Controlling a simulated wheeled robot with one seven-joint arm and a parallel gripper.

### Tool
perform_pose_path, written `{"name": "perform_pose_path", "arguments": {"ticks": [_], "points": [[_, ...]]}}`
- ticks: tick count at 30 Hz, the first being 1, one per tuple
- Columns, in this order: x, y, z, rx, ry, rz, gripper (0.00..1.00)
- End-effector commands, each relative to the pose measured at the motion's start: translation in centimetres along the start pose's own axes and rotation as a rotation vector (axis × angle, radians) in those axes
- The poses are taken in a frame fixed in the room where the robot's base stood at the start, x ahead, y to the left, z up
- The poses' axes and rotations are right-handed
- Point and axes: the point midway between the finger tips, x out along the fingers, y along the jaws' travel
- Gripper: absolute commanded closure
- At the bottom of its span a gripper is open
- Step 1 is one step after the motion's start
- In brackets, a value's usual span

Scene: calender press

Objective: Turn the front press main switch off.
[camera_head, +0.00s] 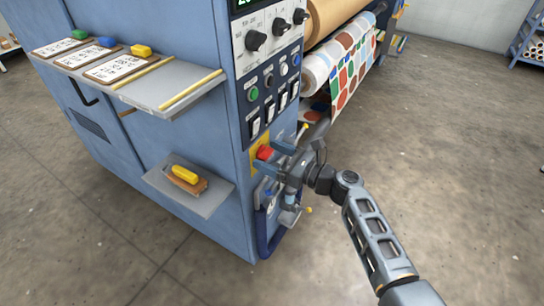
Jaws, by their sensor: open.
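The main switch is a red knob (264,152) on a yellow plate (253,163), low on the narrow front face of the blue press. My gripper (271,157) is right at the switch, reaching in from the right with its fingers apart. One finger is on the upper right side of the red knob and the other on the lower left side. Whether the fingers touch the knob cannot be told. The gripper hides part of the plate, and the knob's exact angle is unclear.
Above the switch is a control panel (268,75) with knobs, buttons and rockers. A small shelf (204,203) with a yellow-handled brush juts out at left. A longer shelf (150,97) holds cards. A dark blue handle (262,232) is below. The floor at right is clear.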

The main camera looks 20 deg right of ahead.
Motion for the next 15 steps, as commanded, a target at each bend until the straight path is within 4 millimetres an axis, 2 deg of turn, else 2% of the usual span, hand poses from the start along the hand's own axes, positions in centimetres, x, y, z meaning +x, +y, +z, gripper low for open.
{"name": "perform_pose_path", "arguments": {"ticks": [3, 15], "points": [[-0.01, 0.00, 0.01, 0.000, 0.000, 0.000, 0.19], [-0.04, 0.00, 0.01, -0.001, 0.000, 0.000, 0.57]]}}
